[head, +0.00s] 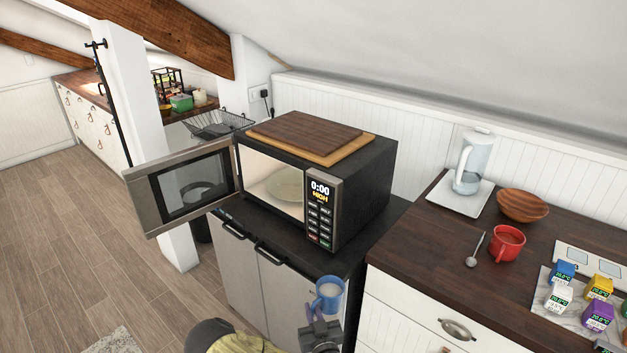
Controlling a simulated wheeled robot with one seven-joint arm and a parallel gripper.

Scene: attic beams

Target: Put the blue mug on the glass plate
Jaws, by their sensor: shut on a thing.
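The blue mug (329,296) is upright in my gripper (319,313), low in the middle of the head view, in front of the dark counter under the microwave. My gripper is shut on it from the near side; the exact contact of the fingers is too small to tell. The glass plate (286,184) lies inside the microwave (346,207), further back and to the left of the mug. Only part of the plate shows through the opening. Nothing is seen on its visible part. The mug and plate are well apart.
The microwave door (187,186) is swung open to the left. Cutting boards (305,134) lie on top of the microwave. On the right counter (425,227) stand a red mug (507,243), a spoon (475,250), a wooden bowl (522,205), a clear pitcher (472,163) and several small coloured timers (599,286).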

